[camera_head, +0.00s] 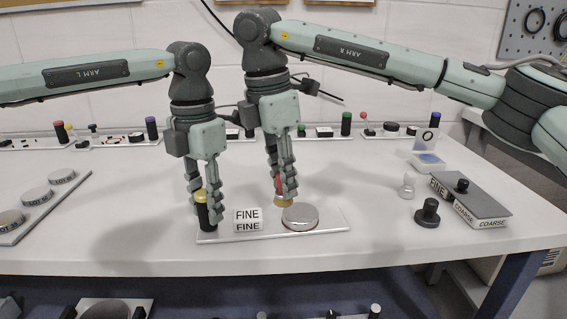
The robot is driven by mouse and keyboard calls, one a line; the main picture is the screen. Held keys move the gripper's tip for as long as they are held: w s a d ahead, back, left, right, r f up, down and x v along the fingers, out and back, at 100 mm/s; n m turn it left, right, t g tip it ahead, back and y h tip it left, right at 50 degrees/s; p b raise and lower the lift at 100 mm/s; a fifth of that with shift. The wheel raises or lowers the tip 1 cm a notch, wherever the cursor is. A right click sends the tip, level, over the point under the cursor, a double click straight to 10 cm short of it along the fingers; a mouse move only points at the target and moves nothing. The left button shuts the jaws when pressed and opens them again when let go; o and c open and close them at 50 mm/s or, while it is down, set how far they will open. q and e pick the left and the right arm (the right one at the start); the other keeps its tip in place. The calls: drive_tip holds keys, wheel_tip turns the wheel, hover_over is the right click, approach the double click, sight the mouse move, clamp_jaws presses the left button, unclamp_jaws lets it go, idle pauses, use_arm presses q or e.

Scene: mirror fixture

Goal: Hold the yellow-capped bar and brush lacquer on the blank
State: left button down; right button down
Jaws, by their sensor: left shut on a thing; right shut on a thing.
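My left gripper (204,195) is shut on the yellow-capped bar (205,215), a dark upright post at the left end of a white plate (333,224). The fingers hide part of its yellow top. The blank (301,215) is a round grey disc on the right part of the same plate. My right gripper (284,192) is shut on a brush (279,186) with a red handle and a tan lower end. The brush is at the blank's upper left edge; I cannot tell whether it touches the blank. The fingers hide much of the brush.
A FINE block (247,220) sits on the plate between bar and blank. To the right stand a dark knobbed piece (427,213), a small clear bottle (407,186), a FINE/COARSE block stack (482,211) and a blue pad (429,159). A disc tray (37,196) lies left. Other fixtures line the back.

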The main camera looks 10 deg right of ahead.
drive_tip(key=shift+f, duration=0.85)
drive_tip(key=shift+d+f, duration=0.35)
drive_tip(key=shift+d, duration=2.9)
drive_tip(key=shift+a, duration=3.2)
drive_tip(key=shift+w+d, duration=0.1)
drive_tip(key=shift+d, duration=3.1)
drive_tip(key=shift+a+r, duration=0.15)
drive_tip(key=shift+a, duration=1.45)
drive_tip(key=shift+a+r, duration=0.1)
drive_tip(key=shift+a, duration=1.5)
drive_tip(key=shift+a+r, duration=0.1)
drive_tip(key=shift+r, duration=3.6)
